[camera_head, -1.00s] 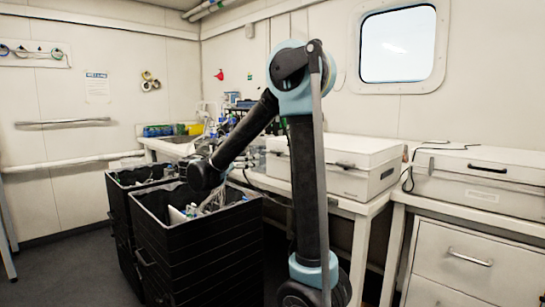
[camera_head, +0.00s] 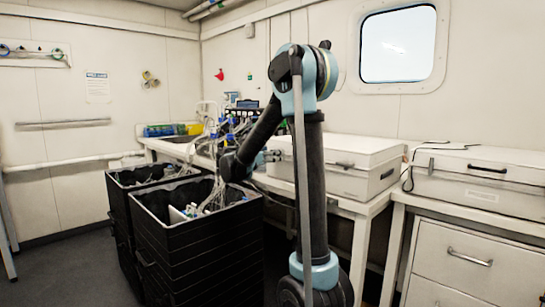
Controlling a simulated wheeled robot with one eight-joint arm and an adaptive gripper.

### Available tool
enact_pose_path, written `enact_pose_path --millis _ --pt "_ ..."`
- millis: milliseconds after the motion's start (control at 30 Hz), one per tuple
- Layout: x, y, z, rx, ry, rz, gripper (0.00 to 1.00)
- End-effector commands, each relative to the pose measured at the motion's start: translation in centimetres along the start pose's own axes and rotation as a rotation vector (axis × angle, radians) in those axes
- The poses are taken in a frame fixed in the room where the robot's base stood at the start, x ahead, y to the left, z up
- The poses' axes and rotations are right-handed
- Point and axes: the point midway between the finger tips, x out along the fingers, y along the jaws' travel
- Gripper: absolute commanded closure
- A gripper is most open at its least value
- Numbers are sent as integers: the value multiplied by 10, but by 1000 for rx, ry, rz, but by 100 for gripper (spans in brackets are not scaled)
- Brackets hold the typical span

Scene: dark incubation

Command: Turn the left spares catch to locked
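My arm stands in the middle of the view and bends down to the left, with its dark wrist above the back edge of the front black crate. A small pale and dark part to the right of the wrist looks like my gripper (camera_head: 270,156). It is near the left end of the left white case (camera_head: 362,180). Its fingers are too small to tell open from shut, and I cannot tell whether it touches the case. The left case has a small dark fitting (camera_head: 344,165) on its front. I cannot tell whether this is the left spares catch, or its setting.
A second white case (camera_head: 480,182) with a dark handle lies on the drawer unit (camera_head: 470,262) at right. Black crates (camera_head: 195,250) holding tubing stand at left. Cluttered equipment (camera_head: 225,130) stands on the back bench. Floor at far left is clear.

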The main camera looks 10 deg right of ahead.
Motion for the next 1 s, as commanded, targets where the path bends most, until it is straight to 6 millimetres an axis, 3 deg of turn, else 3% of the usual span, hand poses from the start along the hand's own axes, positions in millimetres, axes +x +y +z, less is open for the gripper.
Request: enact_pose_path --millis 467,667,1000 --pt "11 0 0 0 0 0 22" --pt "11 0 0 0 0 0 66" --pt "11 0 0 24 0 0 66"
